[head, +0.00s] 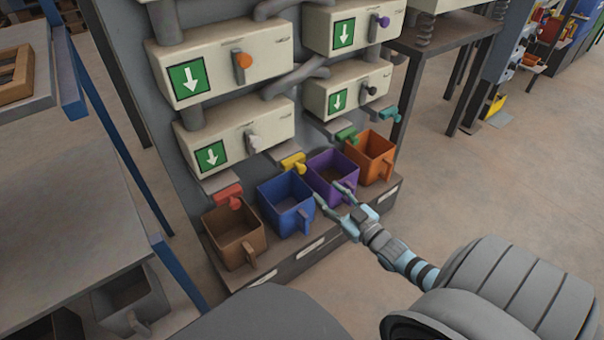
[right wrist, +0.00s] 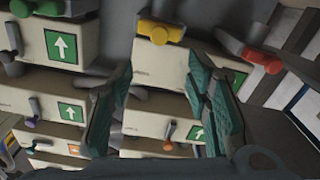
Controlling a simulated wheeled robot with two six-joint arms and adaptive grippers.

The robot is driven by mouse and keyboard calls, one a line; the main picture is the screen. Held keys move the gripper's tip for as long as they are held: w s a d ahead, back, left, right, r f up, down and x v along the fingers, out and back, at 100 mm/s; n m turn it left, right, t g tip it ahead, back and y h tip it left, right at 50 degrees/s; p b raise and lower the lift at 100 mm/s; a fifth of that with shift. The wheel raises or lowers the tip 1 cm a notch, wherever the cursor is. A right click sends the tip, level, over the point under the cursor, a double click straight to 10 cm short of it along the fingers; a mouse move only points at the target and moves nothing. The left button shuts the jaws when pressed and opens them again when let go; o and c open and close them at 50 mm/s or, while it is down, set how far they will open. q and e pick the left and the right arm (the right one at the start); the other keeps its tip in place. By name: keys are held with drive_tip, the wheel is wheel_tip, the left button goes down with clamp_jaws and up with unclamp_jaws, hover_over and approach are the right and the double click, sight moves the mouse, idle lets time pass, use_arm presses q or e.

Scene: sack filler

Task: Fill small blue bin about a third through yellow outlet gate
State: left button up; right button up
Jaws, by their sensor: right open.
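The small blue bin (head: 272,212) stands on the low shelf below the yellow outlet gate (head: 293,162). Its handle faces front, and I see no fill in its visible inside. The yellow gate also shows at the top of the right wrist view (right wrist: 160,31). My right gripper (head: 329,192) is open, with nothing seen between its fingers. In the head view it overlaps the front of the purple bin (head: 322,168), just right of the blue bin; I cannot tell whether it touches either. The blue bin is not seen in the right wrist view. My left gripper is out of view.
A brown bin (head: 226,247) stands left of the blue one under a red gate (head: 229,192). An orange bin (head: 372,158) stands at the right end of the row. Cream hopper boxes (head: 240,135) with green arrow signs rise above. The floor at right is open.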

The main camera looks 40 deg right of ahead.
drive_tip(key=b, duration=0.3)
approach(303, 170)
drive_tip(key=w, duration=0.3)
drive_tip(key=w+b, duration=0.3)
drive_tip(key=w, duration=0.4)
drive_tip(key=shift+d+r, duration=0.1)
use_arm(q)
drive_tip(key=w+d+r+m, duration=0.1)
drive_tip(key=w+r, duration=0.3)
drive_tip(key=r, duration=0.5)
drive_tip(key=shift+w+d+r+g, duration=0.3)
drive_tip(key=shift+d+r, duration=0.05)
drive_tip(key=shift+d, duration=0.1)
use_arm(e)
drive_tip(key=shift+w, duration=0.3)
clamp_jaws()
